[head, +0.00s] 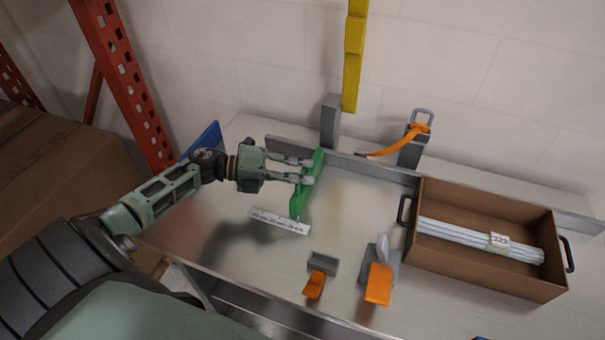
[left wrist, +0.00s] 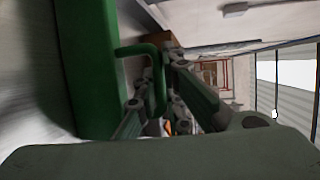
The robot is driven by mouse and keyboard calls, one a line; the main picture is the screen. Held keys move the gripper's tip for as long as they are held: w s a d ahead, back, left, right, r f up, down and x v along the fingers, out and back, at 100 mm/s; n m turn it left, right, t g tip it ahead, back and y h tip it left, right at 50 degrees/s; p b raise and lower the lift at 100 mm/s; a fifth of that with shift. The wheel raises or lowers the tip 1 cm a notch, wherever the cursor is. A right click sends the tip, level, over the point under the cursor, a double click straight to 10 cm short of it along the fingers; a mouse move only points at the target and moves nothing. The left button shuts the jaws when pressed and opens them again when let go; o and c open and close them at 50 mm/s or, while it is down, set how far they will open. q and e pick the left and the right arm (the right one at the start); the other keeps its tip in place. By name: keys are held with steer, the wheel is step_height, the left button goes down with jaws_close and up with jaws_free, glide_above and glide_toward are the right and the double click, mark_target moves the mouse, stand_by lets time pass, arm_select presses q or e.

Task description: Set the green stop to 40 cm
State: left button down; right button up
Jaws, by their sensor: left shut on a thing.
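The green stop (head: 298,200) stands on the metal bench, running from the back rail toward a white ruler strip. The ruler strip (head: 279,222) lies in front of the stop; its markings are too small to read. My left gripper (head: 309,171) is shut on the upper part of the green stop, reaching in from the left. In the left wrist view the stop (left wrist: 88,70) fills the left side, and its green handle loop (left wrist: 155,75) is at the fingers. My right gripper does not show.
A brown box (head: 425,258) with white tubes stands at the right. Two orange-handled devices, one small (head: 314,285) and one larger (head: 378,285), sit at the front. A grey block with an orange strap (head: 410,148) and a grey post (head: 330,120) stand behind the rail.

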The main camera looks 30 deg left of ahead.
arm_select(q)
steer(key=s+a+b, duration=0.2)
steer(key=a+b, duration=0.3)
steer(key=a, duration=0.4)
steer(key=shift+s+a, duration=0.2)
steer(key=shift+a, duration=0.2)
steer(key=shift+f, duration=0.1)
steer(key=c, duration=1.9)
jaws_free()
steer(key=shift+s+a, duration=0.1)
steer(key=shift+a, duration=0.15)
steer(key=shift+o, duration=0.2)
steer(key=v, duration=1.2)
steer(key=shift+d, duration=0.15)
